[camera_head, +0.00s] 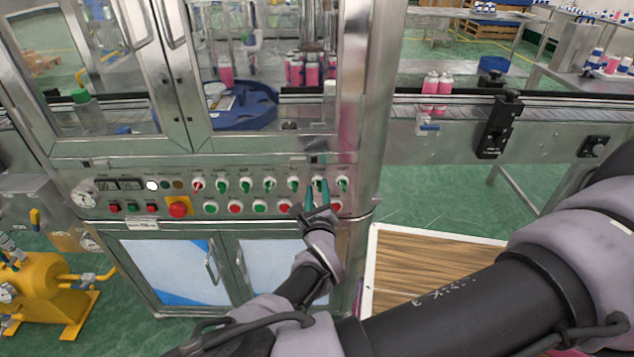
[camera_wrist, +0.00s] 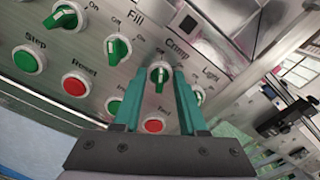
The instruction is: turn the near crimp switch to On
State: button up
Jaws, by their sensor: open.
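The crimp switch (camera_wrist: 158,77) is a green knob with a white pointer mark in a pale ring, under the printed word Crimp in the wrist view. Its pointer looks roughly upright in that view; I cannot tell clearly which setting it marks. My gripper (camera_wrist: 160,73) is open, with one teal finger on each side of this knob. Contact between fingers and knob cannot be made out. In the head view my gripper (camera_head: 317,183) is at the right part of the panel's upper switch row, and its fingers partly hide the knob there.
The Fill switch (camera_wrist: 117,49) is to the left and the Light switch (camera_wrist: 199,97) close by on the right. Red and green push buttons, including a red one (camera_wrist: 154,125), sit below. A red emergency button (camera_head: 178,207) is further left. Glass doors are above the panel.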

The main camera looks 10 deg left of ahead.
jog(key=shift+w, duration=0.15)
grip_shut()
jog(key=m, duration=0.5)
jog(key=shift+d+r+m, duration=0.1)
jog(key=shift+m, duration=0.2)
jog(key=m, duration=0.6)
jog(key=shift+d, duration=0.15)
dwell(0.5)
grip_release()
